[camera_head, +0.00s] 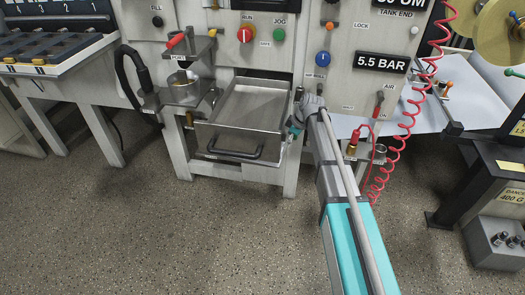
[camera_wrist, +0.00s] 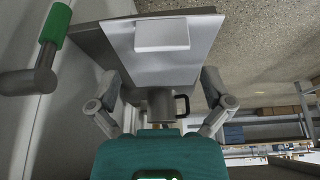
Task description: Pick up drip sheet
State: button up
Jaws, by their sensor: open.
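In the wrist view a pale flat sheet (camera_wrist: 160,65) with a raised block-like tab (camera_wrist: 162,35) lies over a darker grey surface. I take this to be the drip sheet. In the head view a flat metal panel lies in the pull-out tray (camera_head: 222,140); I cannot tell sheet from tray floor there, and no tab shows. My gripper (camera_head: 297,120) is beside the tray's right side. Its fingers (camera_wrist: 162,108) are spread in the wrist view with nothing between them touching, and the sheet is beyond them.
A green-handled lever (camera_wrist: 55,22) is close at the left in the wrist view. A coiled red hose (camera_head: 408,120) hangs at right. The floor (camera_head: 180,240) in front is clear.

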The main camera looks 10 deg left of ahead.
jog(key=shift+b+x, duration=2.25)
jog(key=shift+x, duration=0.3)
jog(key=shift+s, duration=0.1)
jog(key=c, duration=0.9)
jog(key=shift+r, duration=0.15)
